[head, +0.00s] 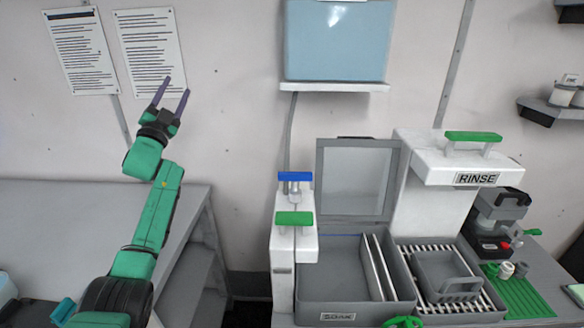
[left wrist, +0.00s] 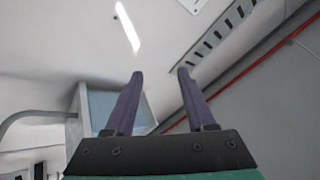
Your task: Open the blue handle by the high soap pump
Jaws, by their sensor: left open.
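The blue handle (head: 295,176) is a flat bar on top of the white soap pump post (head: 283,245), behind a green handle (head: 294,218) on the same post. My left gripper (head: 172,92) is raised in front of the wall, up and to the left of the blue handle and well apart from it. Its two purple fingers are spread and empty; they also show in the left wrist view (left wrist: 158,90), pointing toward the upper wall and ceiling. My right gripper is in neither view.
A grey basin labelled SOAK (head: 350,308) with a raised lid (head: 352,180) stands right of the post. A white RINSE unit (head: 425,185) with a green handle (head: 473,137) stands further right. A blue tank (head: 338,40) hangs above. A grey table (head: 60,230) is at left.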

